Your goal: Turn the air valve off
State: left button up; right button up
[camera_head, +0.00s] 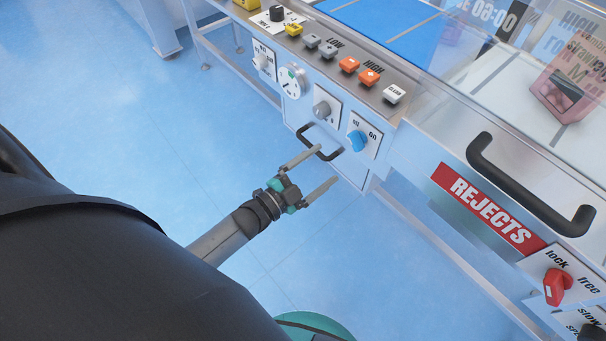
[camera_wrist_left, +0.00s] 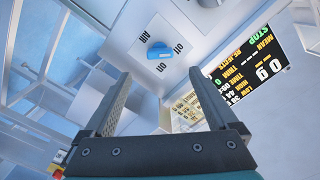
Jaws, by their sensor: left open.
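The air valve is a blue knob (camera_head: 357,141) on a white plate marked off and on, on the machine's front panel. The left wrist view shows the same blue knob (camera_wrist_left: 158,51) ahead, between the lines of my fingers, on a plate marked AIR. I cannot clearly tell which mark it points to. My left gripper (camera_head: 327,164) is open and empty, in front of and below the panel, apart from the knob. Its two fingers (camera_wrist_left: 158,80) frame the plate in the wrist view. My right gripper is not in view.
A black handle (camera_head: 320,142) sits just left of the valve plate. A grey knob (camera_head: 322,108) and a pressure gauge (camera_head: 292,81) are further left. Coloured buttons (camera_head: 349,65) line the ledge above. A REJECTS drawer handle (camera_head: 530,190) and red lock knob (camera_head: 557,286) are right.

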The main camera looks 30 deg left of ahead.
pick_arm(q)
jog(key=shift+p+v, duration=0.45)
jog(key=shift+v, duration=2)
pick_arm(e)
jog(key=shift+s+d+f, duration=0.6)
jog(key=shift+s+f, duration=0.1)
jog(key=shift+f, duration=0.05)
